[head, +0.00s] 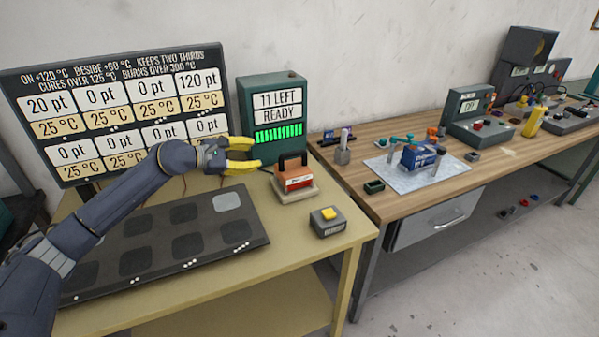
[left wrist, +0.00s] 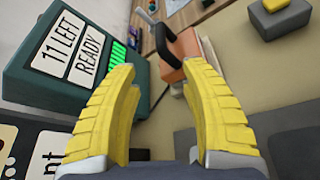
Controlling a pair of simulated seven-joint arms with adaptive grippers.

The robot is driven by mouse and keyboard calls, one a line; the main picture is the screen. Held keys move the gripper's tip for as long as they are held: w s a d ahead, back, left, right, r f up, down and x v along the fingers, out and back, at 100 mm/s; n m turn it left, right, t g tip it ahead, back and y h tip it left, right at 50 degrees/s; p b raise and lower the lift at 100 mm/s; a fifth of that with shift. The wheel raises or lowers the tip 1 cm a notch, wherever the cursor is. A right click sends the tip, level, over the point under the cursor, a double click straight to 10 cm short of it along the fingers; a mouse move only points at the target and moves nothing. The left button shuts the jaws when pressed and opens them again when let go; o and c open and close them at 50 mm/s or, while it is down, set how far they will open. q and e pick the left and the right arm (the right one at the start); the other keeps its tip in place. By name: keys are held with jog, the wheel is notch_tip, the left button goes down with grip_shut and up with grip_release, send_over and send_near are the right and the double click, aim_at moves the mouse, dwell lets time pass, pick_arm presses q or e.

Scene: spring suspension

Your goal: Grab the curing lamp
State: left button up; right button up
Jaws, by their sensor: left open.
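What looks like the curing lamp (head: 298,180) is a red-orange block with a black handle on top and a white label. It sits on a pale base on the tan table, right of the black pad board. My left gripper (head: 253,155) has yellow fingers, is open and empty, and hovers to the left of the lamp, apart from it. In the left wrist view the lamp (left wrist: 184,54) shows beyond the gap between the fingers (left wrist: 158,75), nearer the right finger, which hides part of it. My right gripper is not in view.
A green box (head: 272,125) reading "11 LEFT READY" stands behind the gripper. A display board (head: 120,112) stands at the back left. The black pad board (head: 160,238) lies below my arm. A grey box with a yellow button (head: 328,222) sits front right. A wooden bench (head: 385,205) adjoins.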

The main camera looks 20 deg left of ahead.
aim_at(286, 155)
pick_arm(q)
jog(key=x, duration=1.6)
jog(key=shift+d, duration=0.1)
jog(key=shift+c, duration=0.6)
grip_shut()
